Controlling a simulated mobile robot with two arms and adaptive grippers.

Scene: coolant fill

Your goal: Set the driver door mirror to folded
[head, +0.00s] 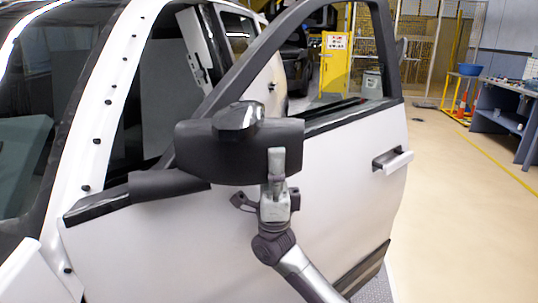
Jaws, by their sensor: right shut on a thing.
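The driver door mirror (200,150) is a black housing at the front lower corner of the door's window frame. It sticks out from the white driver door (170,255) towards me. My right gripper (277,160) comes up from below and is shut on the mirror's right, outer part, with one finger showing in front of the housing. The other finger is hidden behind the mirror. My left gripper is not in view.
The door stands open, with its handle (393,160) at the right. The white car body pillar (105,110) is close at the left. A workbench (505,105) with a blue bowl (470,69) stands at the far right. The floor right of the door is clear.

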